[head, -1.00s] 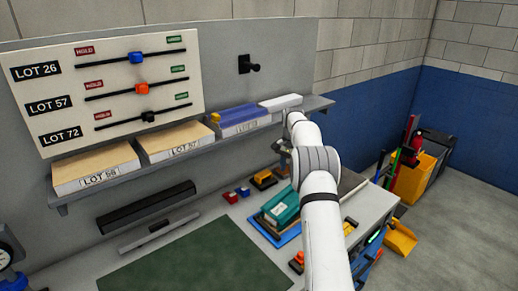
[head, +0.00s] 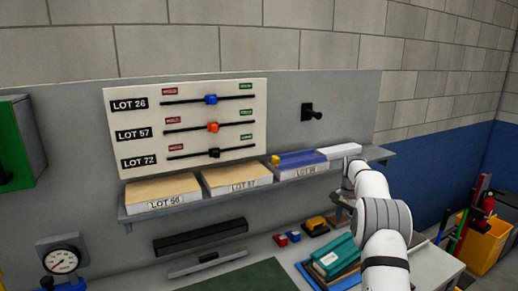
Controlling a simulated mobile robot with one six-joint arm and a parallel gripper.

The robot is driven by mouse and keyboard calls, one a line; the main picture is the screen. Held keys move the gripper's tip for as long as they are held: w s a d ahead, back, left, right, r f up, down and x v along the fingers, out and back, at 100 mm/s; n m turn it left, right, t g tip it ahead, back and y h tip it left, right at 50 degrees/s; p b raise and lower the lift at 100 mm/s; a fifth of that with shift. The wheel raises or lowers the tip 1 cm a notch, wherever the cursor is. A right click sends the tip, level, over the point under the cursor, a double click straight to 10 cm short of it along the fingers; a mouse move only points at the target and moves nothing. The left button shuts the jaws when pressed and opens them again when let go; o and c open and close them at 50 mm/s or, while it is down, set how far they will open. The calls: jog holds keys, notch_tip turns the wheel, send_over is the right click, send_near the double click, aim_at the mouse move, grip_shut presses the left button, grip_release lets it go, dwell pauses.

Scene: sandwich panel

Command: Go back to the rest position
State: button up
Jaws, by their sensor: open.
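My white arm rises from the lower right in the head view. My gripper (head: 342,201) is at its far end, small, dark and partly hidden by the wrist, by the shelf's right part. It is open, and I see nothing held in it. Behind it the grey shelf (head: 290,183) carries two tan-topped lot boxes, a blue-topped box (head: 298,160) and a white box (head: 340,151). I cannot tell whether the gripper touches the shelf.
A slider board (head: 185,125) with blue, orange and black knobs hangs above the shelf. A teal box (head: 333,259), small red and blue blocks and a green mat (head: 245,277) lie on the bench. A dial gauge (head: 60,260) stands at left, a yellow bin (head: 483,245) at right.

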jog(key=s+a+r+n+b, duration=0.3)
jog(key=s+a+r, duration=0.3)
jog(key=s+r, duration=0.3)
jog(key=s+a+n+t+b, duration=0.1)
jog(key=s+a, duration=0.3)
jog(key=s, duration=0.9)
jog(key=s+a+n+t+b, duration=0.1)
jog(key=s+a+n+b, duration=0.2)
jog(key=s, duration=1)
jog(key=shift+a+r+n+t, duration=0.15)
jog(key=shift+a+n+t, duration=0.15)
jog(key=shift+a+n, duration=0.3)
jog(key=s+f, duration=0.2)
jog(key=s, duration=0.1)
jog(key=s+a+f+n+b, duration=0.1)
jog(key=s+f, duration=0.1)
jog(key=s, duration=0.2)
jog(key=s+f+n, duration=0.1)
jog(key=s+f, duration=0.1)
jog(key=s, duration=0.2)
jog(key=shift+a+t, duration=0.3)
jog(key=shift+a, duration=0.05)
jog(key=shift+c, duration=0.5)
jog(key=shift+s+f, duration=0.2)
jog(key=shift+s, duration=0.05)
jog(key=shift+c, duration=0.6)
jog(key=shift+a, duration=0.1)
